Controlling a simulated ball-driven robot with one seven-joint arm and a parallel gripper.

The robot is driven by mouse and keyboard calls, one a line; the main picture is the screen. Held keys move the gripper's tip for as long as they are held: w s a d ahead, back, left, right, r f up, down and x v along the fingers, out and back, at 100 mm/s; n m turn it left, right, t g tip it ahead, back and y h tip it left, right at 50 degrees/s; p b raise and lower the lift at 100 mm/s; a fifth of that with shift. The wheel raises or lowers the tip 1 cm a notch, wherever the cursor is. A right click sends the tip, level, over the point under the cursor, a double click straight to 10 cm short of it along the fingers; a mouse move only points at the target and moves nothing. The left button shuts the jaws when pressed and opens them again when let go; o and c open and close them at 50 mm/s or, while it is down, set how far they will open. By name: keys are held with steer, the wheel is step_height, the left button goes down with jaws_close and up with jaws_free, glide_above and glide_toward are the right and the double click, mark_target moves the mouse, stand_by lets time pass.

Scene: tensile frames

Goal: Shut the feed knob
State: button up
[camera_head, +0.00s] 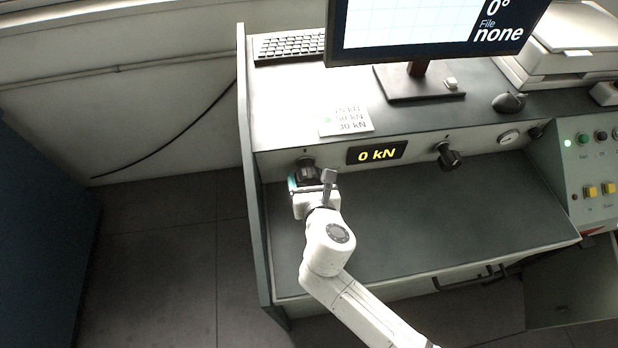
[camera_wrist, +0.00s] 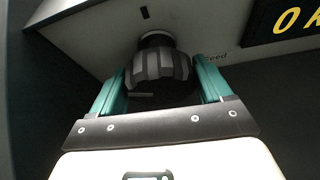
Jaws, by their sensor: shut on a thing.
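The feed knob is a dark, ribbed knob (camera_wrist: 160,64) on the pale front panel, with the partly covered word "Feed" beside it in the wrist view. In the head view the knob (camera_head: 306,164) is at the left end of the panel, left of the 0 kN display. My gripper (camera_wrist: 163,76) has its two teal fingers on either side of the knob and is shut on it. In the head view my gripper (camera_head: 305,178) partly hides the knob. A short pale line shows on the knob's lower face in the wrist view.
A yellow-on-black display (camera_head: 377,152) reads 0 kN. A second dark knob (camera_head: 449,157) is right of it. The dark desk surface (camera_head: 430,210) below is clear. A monitor (camera_head: 425,30), keyboard (camera_head: 290,46) and a button panel (camera_head: 592,165) stand around.

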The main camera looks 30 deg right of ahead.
steer(key=shift+d+m+t+y, duration=0.1)
steer(key=shift+m+t+y, duration=0.2)
steer(key=shift+m+y, duration=0.6)
steer(key=m+t+y+b, duration=0.1)
steer(key=m, duration=0.1)
steer(key=shift+f+m, duration=0.2)
steer(key=shift+m, duration=0.2)
steer(key=m+b, duration=0.1)
steer(key=m+t+y+b, duration=0.1)
steer(key=m+b, duration=0.1)
steer(key=shift+s+d+f+y, duration=0.1)
steer(key=shift+f+y, duration=0.05)
steer(key=shift+y, duration=0.15)
steer(key=shift+m+t+b, duration=0.4)
steer(key=shift+m+b, duration=0.5)
steer(key=shift+b, duration=0.2)
steer(key=o, duration=1)
steer(key=shift+r, duration=0.2)
steer(key=shift+c, duration=0.2)
